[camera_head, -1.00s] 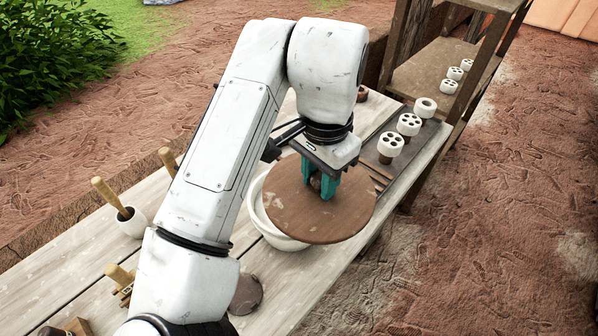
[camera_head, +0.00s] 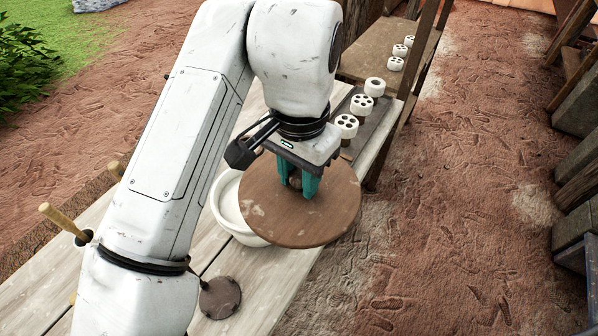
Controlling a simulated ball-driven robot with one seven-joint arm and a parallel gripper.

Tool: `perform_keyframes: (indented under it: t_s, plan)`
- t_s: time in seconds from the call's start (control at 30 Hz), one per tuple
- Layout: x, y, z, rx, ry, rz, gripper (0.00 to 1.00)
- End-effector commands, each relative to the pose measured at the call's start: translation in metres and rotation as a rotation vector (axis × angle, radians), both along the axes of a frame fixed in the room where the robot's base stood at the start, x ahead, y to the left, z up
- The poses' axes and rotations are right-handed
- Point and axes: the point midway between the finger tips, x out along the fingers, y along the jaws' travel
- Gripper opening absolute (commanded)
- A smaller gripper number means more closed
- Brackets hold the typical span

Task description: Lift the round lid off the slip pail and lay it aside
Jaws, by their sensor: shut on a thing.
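The round brown wooden lid (camera_head: 270,212) hangs from my gripper (camera_head: 300,188), whose green fingers are shut on the knob at its middle. The lid is held above and to the right of the white slip pail (camera_head: 222,205), past the table's right edge in the picture. The pail stands on the table, and its left part and pale inside show. The lid hides the pail's right side. The height of the lid over the pail is hard to judge.
The pale plank table (camera_head: 262,290) has a dark round disc (camera_head: 220,298) near its front. White pierced pieces (camera_head: 347,126) stand on a dark board behind the lid. A wooden shelf (camera_head: 385,62) stands beyond. A wooden-handled tool (camera_head: 62,222) is at the left. Bare earth lies to the right.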

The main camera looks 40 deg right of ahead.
Motion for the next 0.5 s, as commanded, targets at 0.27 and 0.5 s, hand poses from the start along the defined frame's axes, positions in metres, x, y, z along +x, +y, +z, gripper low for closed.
perform_keyframes:
  t_s: [0.27,0.5]
  plan:
    - [0.000,0.000,0.010,0.000,0.000,0.000,0.09]
    - [0.000,0.000,0.022,0.000,0.000,0.000,0.09]
